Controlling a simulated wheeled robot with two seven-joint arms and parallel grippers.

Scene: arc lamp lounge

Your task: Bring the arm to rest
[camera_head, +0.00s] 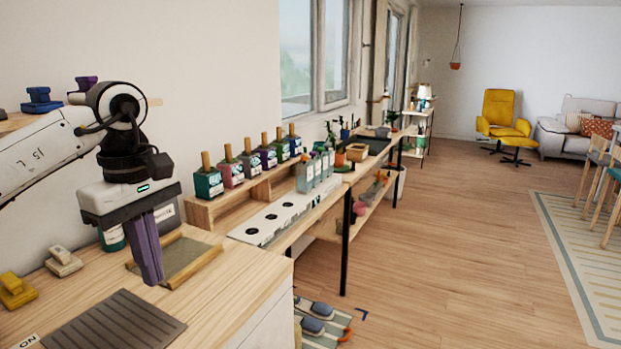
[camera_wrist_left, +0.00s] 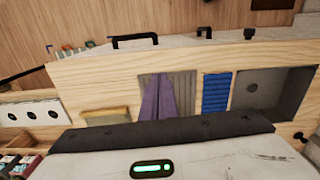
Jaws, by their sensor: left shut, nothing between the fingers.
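My left gripper (camera_head: 152,280) comes in from the left in the head view, with its purple fingers pointing down and pressed together. Nothing is between them. It hangs above the wooden counter (camera_head: 215,300), in front of a shallow wooden tray (camera_head: 200,262). In the left wrist view the shut purple fingers (camera_wrist_left: 157,97) show over a grey ribbed mat. My right gripper is not in view.
A grey ribbed mat (camera_head: 115,322) lies on the counter's near part. Yellow (camera_head: 15,290) and beige (camera_head: 63,262) small items sit at left. Several bottles (camera_head: 208,182) stand on a shelf along the wall.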

